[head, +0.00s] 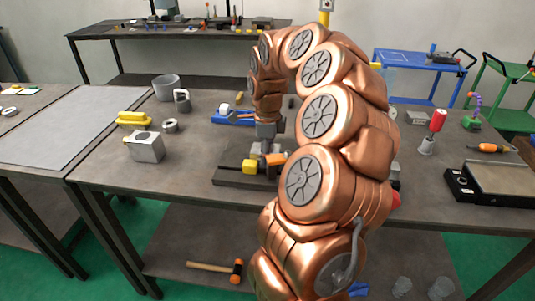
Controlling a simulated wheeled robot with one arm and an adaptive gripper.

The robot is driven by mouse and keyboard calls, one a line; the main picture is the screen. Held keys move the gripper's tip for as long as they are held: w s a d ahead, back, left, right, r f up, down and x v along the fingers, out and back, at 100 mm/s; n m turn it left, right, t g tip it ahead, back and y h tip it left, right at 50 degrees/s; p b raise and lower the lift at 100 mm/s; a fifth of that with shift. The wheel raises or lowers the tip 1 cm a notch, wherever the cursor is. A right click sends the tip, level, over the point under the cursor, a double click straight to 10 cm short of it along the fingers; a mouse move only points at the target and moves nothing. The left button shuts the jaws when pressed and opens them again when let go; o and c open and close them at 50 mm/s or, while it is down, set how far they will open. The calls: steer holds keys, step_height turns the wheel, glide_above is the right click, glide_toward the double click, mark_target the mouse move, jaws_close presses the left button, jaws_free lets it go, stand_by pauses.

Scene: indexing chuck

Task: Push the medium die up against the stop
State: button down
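A dark fixture base (228,176) lies on the middle of the workbench. A small yellow block (250,166) and an orange block (275,160) sit on it, with small grey parts close by. I cannot tell which part is the medium die or which is the stop. My gripper (263,149) points down just above the fixture, over the yellow and orange blocks. Its fingers are small and partly merge with the grey parts below, so whether they are open or touching anything is unclear. My copper arm hides the right end of the fixture.
A grey block with a bore (146,147), a yellow part (133,118), a grey ring (170,126) and a cup (166,87) stand at the left. A blue part (232,117) lies behind the fixture. A red-topped item (437,121) stands at the right.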

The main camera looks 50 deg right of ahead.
steer(key=shift+a, duration=0.1)
steer(key=shift+c, duration=1.3)
jaws_free()
step_height(320, 180, up, 11)
steer(key=shift+r, duration=0.5)
